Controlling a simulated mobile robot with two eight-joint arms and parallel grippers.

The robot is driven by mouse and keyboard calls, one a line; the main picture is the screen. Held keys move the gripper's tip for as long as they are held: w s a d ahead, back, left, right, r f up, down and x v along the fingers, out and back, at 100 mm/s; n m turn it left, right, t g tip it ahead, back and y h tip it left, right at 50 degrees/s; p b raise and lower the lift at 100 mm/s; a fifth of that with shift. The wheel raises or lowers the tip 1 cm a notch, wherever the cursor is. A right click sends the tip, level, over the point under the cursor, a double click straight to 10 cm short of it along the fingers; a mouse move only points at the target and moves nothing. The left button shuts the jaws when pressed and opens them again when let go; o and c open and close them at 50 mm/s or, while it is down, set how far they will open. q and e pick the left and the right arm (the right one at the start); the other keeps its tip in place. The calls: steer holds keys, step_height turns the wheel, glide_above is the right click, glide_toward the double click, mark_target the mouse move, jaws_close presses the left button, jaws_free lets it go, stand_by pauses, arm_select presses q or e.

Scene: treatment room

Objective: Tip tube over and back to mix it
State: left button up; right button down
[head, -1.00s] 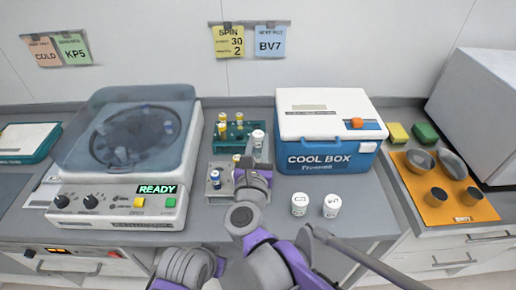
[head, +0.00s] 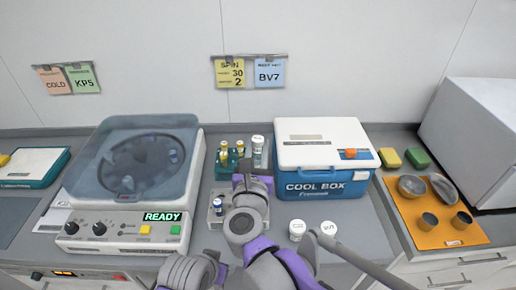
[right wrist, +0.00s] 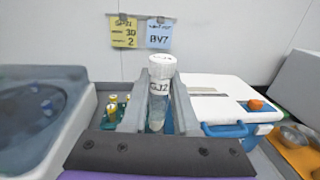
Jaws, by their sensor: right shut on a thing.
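A clear tube with a white cap and a white label (right wrist: 158,92) stands upright between the two fingers of my right gripper (right wrist: 158,118) in the right wrist view. The fingers are shut on its sides below the cap. Its lower part holds pale contents, and the lowest end is hidden by the gripper body. In the head view the tube (head: 258,152) shows above my right gripper (head: 255,168), beside the green rack.
A green rack (head: 224,172) holds several yellow-capped tubes. A grey rack (head: 215,222) stands in front with a tube. The centrifuge (head: 125,225) is at left, the cool box (head: 325,185) at right. Two white-capped containers (head: 297,229) stand before the box.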

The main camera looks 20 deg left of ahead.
steer(key=shift+r+m, duration=0.15)
steer(key=shift+m, duration=0.55)
steer(key=m+g+p, duration=0.1)
steer(key=m+p, duration=0.1)
steer(key=m, duration=0.4)
steer(key=shift+w+r+m, duration=0.1)
steer(key=shift+w+m, duration=0.05)
steer(key=shift+m, duration=0.25)
steer(key=m+y+p, duration=0.1)
steer(key=m, duration=0.2)
steer(key=shift+m+p, duration=0.4)
steer(key=shift+m, duration=0.6)
steer(key=shift+w+f+m+g, duration=0.1)
steer(key=shift+f+m+g, duration=0.1)
steer(key=shift+m, duration=0.35)
steer(key=shift+f+m+g, duration=0.1)
steer(key=shift+m+g, duration=0.1)
steer(key=shift+m, duration=0.35)
steer(key=shift+s+m, duration=0.2)
steer(key=shift+m, duration=0.1)
arm_select(q)
step_height(320, 180, up, 6)
steer(key=w, duration=0.2)
steer(key=shift+w+f+t, duration=0.25)
steer(key=shift+w+t, duration=0.15)
arm_select(e)
steer(key=shift+s, duration=0.1)
